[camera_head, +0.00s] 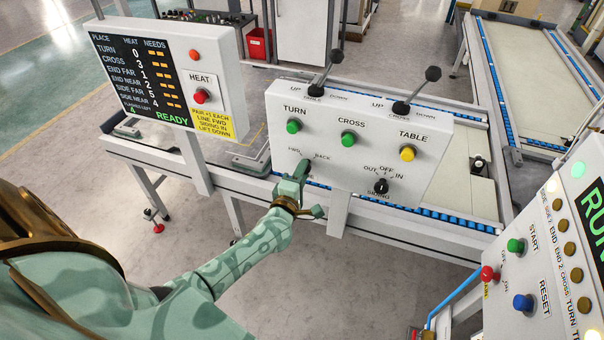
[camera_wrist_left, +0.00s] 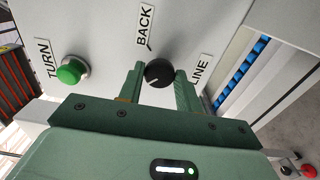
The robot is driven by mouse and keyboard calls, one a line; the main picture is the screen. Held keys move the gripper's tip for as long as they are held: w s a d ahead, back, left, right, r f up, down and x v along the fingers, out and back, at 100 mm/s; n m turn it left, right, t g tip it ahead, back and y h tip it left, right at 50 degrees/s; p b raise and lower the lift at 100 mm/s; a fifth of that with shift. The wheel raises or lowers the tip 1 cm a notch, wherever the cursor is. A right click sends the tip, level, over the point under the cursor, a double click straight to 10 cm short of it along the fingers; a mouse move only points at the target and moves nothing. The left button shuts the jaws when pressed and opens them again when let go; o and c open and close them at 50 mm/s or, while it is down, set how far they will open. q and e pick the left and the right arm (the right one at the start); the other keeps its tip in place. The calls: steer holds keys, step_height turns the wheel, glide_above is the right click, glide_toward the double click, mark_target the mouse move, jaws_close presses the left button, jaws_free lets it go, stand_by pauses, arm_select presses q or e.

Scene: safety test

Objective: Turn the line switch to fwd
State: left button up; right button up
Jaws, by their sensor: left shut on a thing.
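The line switch is a round black knob (camera_wrist_left: 158,72) on the white control panel (camera_head: 349,187). In the head view the knob (camera_head: 306,165) shows just above my left gripper (camera_head: 293,185), below the FWD and BACK labels. In the left wrist view my left gripper (camera_wrist_left: 160,80) is shut on the knob, one finger on each side. The knob's white mark seems to point to the lower left there, away from the BACK label (camera_wrist_left: 145,25). The LINE label (camera_wrist_left: 200,69) is to the right. The FWD label is hidden in that view. My right gripper is not in view.
The panel also has a green TURN button (camera_head: 293,126), a green CROSS button (camera_head: 347,139), a yellow TABLE button (camera_head: 407,153), a siding switch (camera_head: 381,186) and two levers (camera_head: 326,72) on top. A status screen (camera_head: 140,78) reads READY. Another console (camera_head: 545,260) stands at right.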

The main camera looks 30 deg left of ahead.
arm_select(q)
steer(key=o, duration=0.9)
steer(key=shift+o, duration=0.2)
steer(key=shift+s, duration=0.1)
steer(key=p+v, duration=0.2)
steer(key=v, duration=1.4)
steer(key=shift+d, duration=0.1)
